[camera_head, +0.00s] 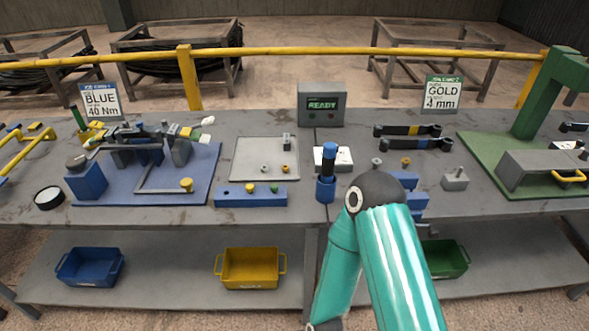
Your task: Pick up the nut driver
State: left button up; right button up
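An upright blue tool with a dark middle (329,158) stands in a blue cylindrical base near the table's centre; it may be the nut driver, but I cannot confirm this. My teal arm rises from the bottom of the view, its dark elbow just right of and in front of that blue base. It hides part of the table and some blue parts behind it. Neither gripper shows in the view, so I cannot see either one near the tool.
A grey tray (242,172) and blue block (229,197) lie left of the tool. A blue mat (95,188) with fixtures is farther left. Two dark wrenches (407,130) lie right. A READY box (322,104) stands behind. Blue, yellow and green bins sit on the lower shelf.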

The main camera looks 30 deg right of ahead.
aim_at(329, 148)
jog(key=z, duration=1.3)
jog(key=i, duration=0.1)
jog(key=u, duration=2.2)
jog(key=k, duration=1.55)
jog(key=z, duration=1.3)
jog(key=i, duration=0.75)
jog(key=z, duration=0.1)
